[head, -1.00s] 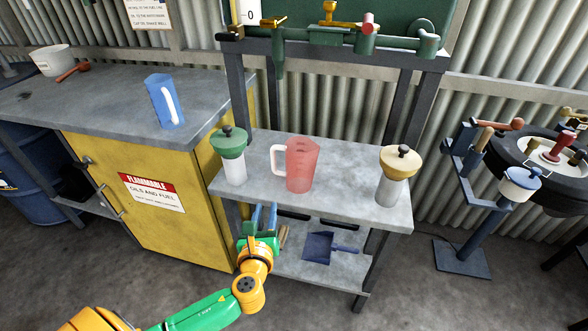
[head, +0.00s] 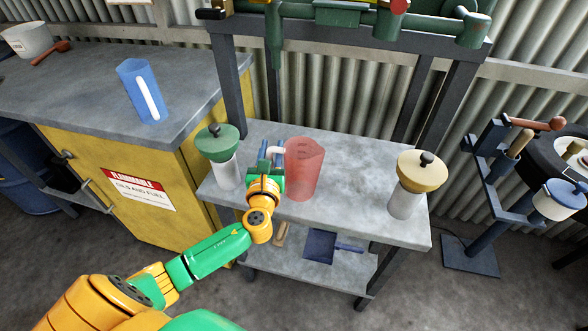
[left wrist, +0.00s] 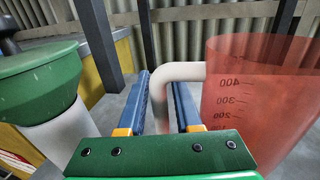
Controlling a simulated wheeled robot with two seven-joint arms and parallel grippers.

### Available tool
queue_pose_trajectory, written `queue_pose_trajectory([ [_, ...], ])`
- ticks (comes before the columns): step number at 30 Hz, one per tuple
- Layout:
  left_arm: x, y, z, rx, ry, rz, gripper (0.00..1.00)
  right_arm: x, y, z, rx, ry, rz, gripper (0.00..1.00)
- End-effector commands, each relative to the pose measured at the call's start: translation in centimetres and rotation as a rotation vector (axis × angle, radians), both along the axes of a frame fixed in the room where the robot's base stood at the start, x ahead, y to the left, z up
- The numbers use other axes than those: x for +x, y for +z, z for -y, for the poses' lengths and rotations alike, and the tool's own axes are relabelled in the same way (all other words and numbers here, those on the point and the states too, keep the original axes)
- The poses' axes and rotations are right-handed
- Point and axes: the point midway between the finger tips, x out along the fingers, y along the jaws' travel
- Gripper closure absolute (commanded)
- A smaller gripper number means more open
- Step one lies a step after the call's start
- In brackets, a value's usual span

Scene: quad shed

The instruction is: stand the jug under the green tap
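The red see-through jug (head: 303,168) stands upright on the grey stand's shelf, its white handle (head: 277,152) facing left. My left gripper (head: 270,158) is at this handle. In the left wrist view the white handle (left wrist: 165,112) rises between the two blue fingers (left wrist: 161,100), which look open around it; the jug's red wall (left wrist: 255,95) with its scale is to the right. A green spout (head: 273,40) hangs from the pipework at the top, above and behind the handle; its tap handle is out of frame. My right gripper is not in view.
A green-topped canister (head: 220,158) stands close left of my gripper; a cream-topped one (head: 415,185) stands right. The shelf (head: 350,205) is bare between jug and cream-topped canister. A blue jug (head: 138,92) stands on the bench (head: 75,95). A dustpan (head: 320,246) lies below.

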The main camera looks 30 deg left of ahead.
Motion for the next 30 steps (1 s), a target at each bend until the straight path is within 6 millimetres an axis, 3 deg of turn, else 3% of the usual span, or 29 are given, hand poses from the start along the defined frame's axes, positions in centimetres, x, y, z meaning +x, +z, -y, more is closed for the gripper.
queue_pose_trajectory([
  [5, 0.07, -0.06, -0.03, -0.002, 0.0, -0.001, 0.67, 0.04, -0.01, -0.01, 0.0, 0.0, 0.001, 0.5],
  [9, 0.05, -0.05, -0.03, -0.001, 0.0, 0.0, 1.0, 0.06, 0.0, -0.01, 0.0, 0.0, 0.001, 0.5],
  [30, 0.03, -0.08, 0.0, -0.002, 0.0, -0.001, 1.0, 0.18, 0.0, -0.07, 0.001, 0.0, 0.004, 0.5],
])
